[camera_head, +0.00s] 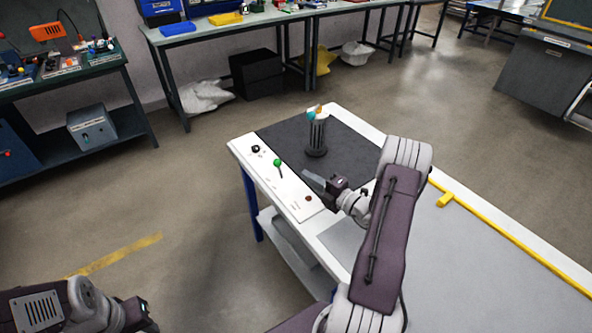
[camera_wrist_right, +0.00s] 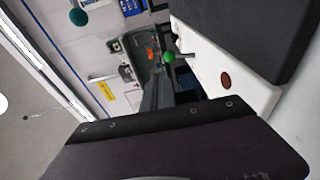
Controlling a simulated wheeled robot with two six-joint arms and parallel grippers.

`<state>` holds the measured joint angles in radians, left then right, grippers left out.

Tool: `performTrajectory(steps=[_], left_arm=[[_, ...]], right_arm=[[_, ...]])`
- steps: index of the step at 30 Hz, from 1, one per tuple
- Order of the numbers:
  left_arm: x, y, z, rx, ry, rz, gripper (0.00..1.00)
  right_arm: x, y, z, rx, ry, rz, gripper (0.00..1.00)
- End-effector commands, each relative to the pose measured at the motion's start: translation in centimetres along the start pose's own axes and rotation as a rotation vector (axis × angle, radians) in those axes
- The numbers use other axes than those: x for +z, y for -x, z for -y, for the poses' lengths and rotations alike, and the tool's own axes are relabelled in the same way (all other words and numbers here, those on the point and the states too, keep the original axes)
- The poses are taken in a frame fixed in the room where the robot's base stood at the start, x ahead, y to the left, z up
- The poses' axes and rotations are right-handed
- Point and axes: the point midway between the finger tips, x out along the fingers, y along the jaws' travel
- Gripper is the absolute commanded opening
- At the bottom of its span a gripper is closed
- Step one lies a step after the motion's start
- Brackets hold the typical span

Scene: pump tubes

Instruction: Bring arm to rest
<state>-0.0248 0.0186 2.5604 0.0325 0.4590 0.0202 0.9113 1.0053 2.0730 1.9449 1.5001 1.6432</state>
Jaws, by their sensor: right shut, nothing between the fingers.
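My right arm reaches over the white-edged table, and its gripper (camera_head: 314,181) is shut and empty. It is above the white control panel (camera_head: 292,195), to the right of a green-knobbed lever (camera_head: 278,163) and apart from it. A dark ribbed upright holder (camera_head: 317,138), with blue and orange pieces at its top, stands on the dark mat (camera_head: 348,140) beyond the gripper. In the right wrist view, the green knob (camera_wrist_right: 168,57) and a brown-red button (camera_wrist_right: 226,80) show beyond my dark wrist. My left arm's end (camera_head: 138,314) shows at the lower left; its jaws cannot be made out.
A black knob (camera_head: 256,149) is at the panel's far end. A yellow strip (camera_head: 510,238) with a small yellow block (camera_head: 445,200) runs along the table's right side. Workbenches (camera_head: 160,36) stand behind. The floor left of the table is open.

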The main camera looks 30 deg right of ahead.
Motion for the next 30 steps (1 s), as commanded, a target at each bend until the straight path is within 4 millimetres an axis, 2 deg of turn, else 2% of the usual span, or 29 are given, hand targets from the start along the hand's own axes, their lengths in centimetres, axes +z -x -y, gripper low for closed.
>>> performTrajectory(steps=[3, 7, 18, 20, 23, 25, 26, 27, 29, 30], left_arm=[[-0.1, 0.3, 0.0, 0.000, 0.000, 0.000, 0.36], [-0.1, 0.4, 0.0, 0.000, 0.000, 0.000, 0.36], [-0.1, 0.4, 0.0, 0.000, 0.000, 0.000, 0.36], [-0.1, 0.8, 0.0, 0.000, 0.000, 0.000, 0.36], [-0.2, 2.3, 0.0, 0.000, 0.000, 0.000, 0.36], [-0.4, 3.6, -0.1, 0.000, 0.000, 0.000, 0.36], [-0.4, 4.1, -0.1, 0.000, 0.000, 0.000, 0.36], [-0.5, 4.7, -0.1, 0.000, 0.000, 0.000, 0.36], [-0.6, 5.5, -0.1, 0.000, 0.000, 0.000, 0.36], [-0.7, 6.2, -0.1, 0.000, 0.000, 0.000, 0.36]], right_arm=[[0.1, 2.2, -0.4, 0.000, 0.000, 0.003, 0.00], [0.0, 3.4, -0.5, 0.000, -0.001, 0.001, 0.00], [-0.1, 3.6, -0.5, 0.000, -0.001, -0.003, 0.00], [-0.8, 3.0, -1.0, 0.000, 0.001, -0.024, 0.00], [-3.8, 0.2, -4.7, 0.017, 0.060, -0.127, 0.00], [-7.5, -2.3, -9.0, 0.045, 0.131, -0.237, 0.00], [-9.7, -3.1, -10.7, 0.057, 0.161, -0.300, 0.00], [-13.0, -3.8, -12.6, 0.067, 0.198, -0.393, 0.00], [-18.3, -4.0, -14.8, 0.063, 0.268, -0.550, 0.00], [-21.9, -3.5, -15.8, 0.056, 0.334, -0.664, 0.00]])
